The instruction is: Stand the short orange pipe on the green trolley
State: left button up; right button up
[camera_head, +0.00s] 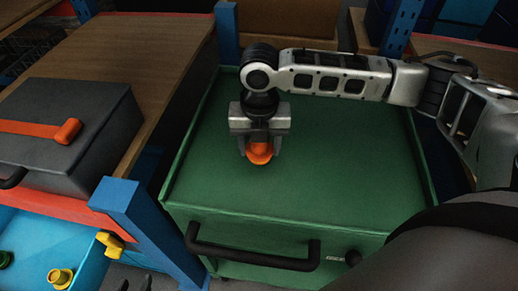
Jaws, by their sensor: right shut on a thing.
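The green trolley (345,165) fills the middle of the head view, with a flat, bare top and low rims. My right gripper (260,152) points down over the left half of that top, its arm reaching in from the right. It is shut on the short orange pipe (260,157). Only the pipe's lower end shows below and between the fingers; the rest is hidden. I cannot tell whether the pipe touches the top. Dark tips at the bottom edge, left of the trolley, may be my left gripper (136,285); their opening is unclear.
A black handle (250,258) runs along the trolley's front. A blue shelf post (140,220) stands close at its left. A grey toolbox (75,125) with an orange handle and a blue bin (40,245) with yellow fittings are further left. The trolley top is otherwise clear.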

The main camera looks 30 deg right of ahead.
jog(key=shift+a+f, duration=0.1)
jog(key=shift+f, duration=0.9)
jog(key=shift+f, duration=0.1)
jog(key=o, duration=1)
notch_tip(320, 180, up, 12)
jog(key=shift+r, duration=0.15)
